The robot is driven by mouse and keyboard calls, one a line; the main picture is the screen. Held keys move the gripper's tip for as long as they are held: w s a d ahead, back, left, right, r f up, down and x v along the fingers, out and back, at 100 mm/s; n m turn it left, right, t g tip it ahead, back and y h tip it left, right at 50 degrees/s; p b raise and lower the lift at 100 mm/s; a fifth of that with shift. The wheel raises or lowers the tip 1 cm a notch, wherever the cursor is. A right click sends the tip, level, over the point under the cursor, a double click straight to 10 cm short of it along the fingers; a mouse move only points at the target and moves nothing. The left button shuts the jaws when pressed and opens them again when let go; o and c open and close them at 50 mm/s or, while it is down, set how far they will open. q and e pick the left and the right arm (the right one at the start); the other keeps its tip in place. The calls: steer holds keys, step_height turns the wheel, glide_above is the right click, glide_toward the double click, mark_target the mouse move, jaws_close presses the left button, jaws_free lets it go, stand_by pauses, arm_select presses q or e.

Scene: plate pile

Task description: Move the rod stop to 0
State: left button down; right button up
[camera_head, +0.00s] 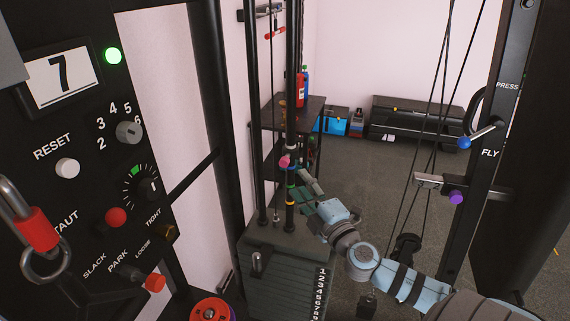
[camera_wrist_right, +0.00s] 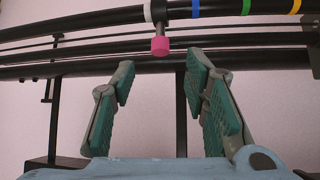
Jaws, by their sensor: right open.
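The rod stop, with a pink knob (camera_head: 285,161), sits on an upright black guide rod above the weight stack. In the right wrist view its pink knob (camera_wrist_right: 160,46) hangs from a dark collar beside the white band, with blue, green and orange bands further right along the rod. My right gripper (camera_head: 303,185) is just below and to the right of the knob in the head view. In the wrist view, the right gripper (camera_wrist_right: 160,68) is open, its green-padded fingers apart and empty, with the knob ahead between their tips and not gripped. My left gripper is not in view.
A numbered weight stack (camera_head: 290,281) stands under the rods. A control panel with a display reading 7 (camera_head: 62,78) fills the left. A black upright with a purple knob (camera_head: 456,197) and cables stand right. A dark shelf (camera_head: 301,112) is behind. Open floor lies beyond.

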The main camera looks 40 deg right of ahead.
mark_target(284, 166)
steer(key=p+x, duration=0.2)
steer(key=x, duration=0.8)
steer(key=shift+w, duration=0.25)
steer(key=shift+c, duration=0.3)
jaws_close()
steer(key=shift+f, duration=0.1)
